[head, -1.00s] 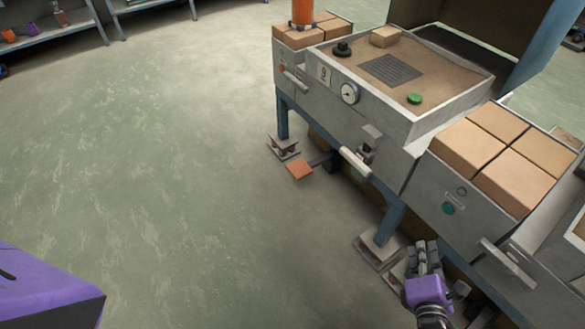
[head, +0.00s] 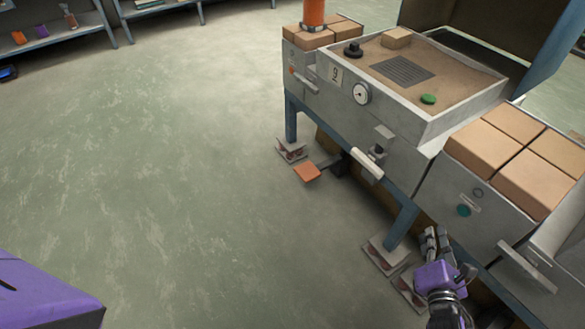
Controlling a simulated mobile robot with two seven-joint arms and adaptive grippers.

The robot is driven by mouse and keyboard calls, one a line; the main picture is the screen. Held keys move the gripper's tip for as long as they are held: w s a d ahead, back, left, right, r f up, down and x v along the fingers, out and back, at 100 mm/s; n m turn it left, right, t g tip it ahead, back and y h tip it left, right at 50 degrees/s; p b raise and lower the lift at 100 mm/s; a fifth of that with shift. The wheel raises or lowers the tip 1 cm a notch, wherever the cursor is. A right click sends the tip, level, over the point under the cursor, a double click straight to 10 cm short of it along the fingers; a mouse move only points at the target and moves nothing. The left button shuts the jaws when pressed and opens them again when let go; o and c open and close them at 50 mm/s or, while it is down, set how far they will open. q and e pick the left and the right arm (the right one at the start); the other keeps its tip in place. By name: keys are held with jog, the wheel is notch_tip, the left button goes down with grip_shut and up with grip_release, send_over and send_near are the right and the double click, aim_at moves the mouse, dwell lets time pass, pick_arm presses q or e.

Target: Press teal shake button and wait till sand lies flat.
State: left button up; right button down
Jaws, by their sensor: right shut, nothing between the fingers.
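The teal button (head: 464,211) is on the front face of the grey cabinet section at the right, below the tan blocks. My right gripper (head: 430,236) is shut and empty, in front of and a little below and left of the teal button, apart from it in the picture. The sand (head: 453,79) lies in the open grey box (head: 466,105); it looks mostly level, with a dark grille, a green knob and a tan block on it. My left gripper is not in view.
An orange pedal (head: 307,172) stands out low under the bench. A lever handle (head: 367,163) and a drawer handle (head: 527,266) stick out from the front. Tan blocks (head: 534,182) fill the right section. The floor (head: 170,170) to the left is clear.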

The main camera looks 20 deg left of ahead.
aim_at(463, 211)
jog(key=w+d+b, duration=0.1)
jog(key=w+d, duration=0.2)
jog(key=w, duration=0.2)
jog(key=shift+w+d, duration=0.25)
jog(key=shift+d, duration=0.15)
dwell(0.8)
jog(key=shift+b, duration=0.3)
jog(key=shift+w+d, duration=0.2)
jog(key=shift+w, duration=0.15)
dwell(0.4)
